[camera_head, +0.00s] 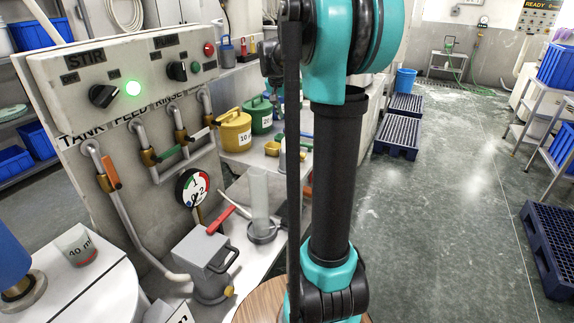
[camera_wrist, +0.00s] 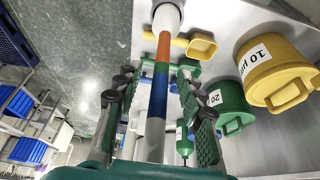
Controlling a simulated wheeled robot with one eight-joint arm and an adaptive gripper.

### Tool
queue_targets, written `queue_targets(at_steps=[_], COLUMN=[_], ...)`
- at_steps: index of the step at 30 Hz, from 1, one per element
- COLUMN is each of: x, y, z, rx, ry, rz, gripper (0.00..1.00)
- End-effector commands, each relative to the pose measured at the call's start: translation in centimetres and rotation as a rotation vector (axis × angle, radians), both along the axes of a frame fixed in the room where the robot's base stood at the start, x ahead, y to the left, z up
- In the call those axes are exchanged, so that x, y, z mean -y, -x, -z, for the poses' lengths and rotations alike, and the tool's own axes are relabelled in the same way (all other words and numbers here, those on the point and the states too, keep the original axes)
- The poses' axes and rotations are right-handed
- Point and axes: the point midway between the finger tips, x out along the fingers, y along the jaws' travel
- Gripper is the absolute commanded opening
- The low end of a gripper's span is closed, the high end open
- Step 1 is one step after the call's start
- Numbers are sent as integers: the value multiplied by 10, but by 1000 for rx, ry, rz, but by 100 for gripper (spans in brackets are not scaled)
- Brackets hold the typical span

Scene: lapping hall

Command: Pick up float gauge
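In the wrist view a slim rod with orange, blue, green and grey bands (camera_wrist: 158,90), which looks like the float gauge, runs up the middle of the picture to a white rounded end (camera_wrist: 167,18). My gripper (camera_wrist: 161,82) is open, with one green-padded finger on each side of the rod. Gaps show between the rod and both fingers, so it does not look held. The rod's lower end is hidden behind the gripper body. In the head view my arm hides the gripper, and I cannot make out the gauge.
A yellow pot (camera_head: 235,130), a green pot (camera_head: 258,115) and a yellow scoop (camera_head: 272,148) stand on the bench, near the gripper in the wrist view. A clear cylinder (camera_head: 259,190), grey box (camera_head: 204,255) and piped control panel (camera_head: 130,85) are left of my arm. The floor (camera_head: 450,220) is open at right.

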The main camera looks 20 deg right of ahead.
Motion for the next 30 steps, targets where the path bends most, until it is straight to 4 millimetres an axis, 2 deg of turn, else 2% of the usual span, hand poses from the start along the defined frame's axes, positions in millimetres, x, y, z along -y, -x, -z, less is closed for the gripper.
queue_targets(at_steps=[9, 18, 19, 30], x=[2, 1, 1, 1], y=[-2, -2, -2, -2], z=[6, 6, 6, 5], rx=[0, 0, 0, 0], ry=[0, 0, 0, 0], rz=[-1, -1, -1, -1], gripper=[39, 2, 0, 0])
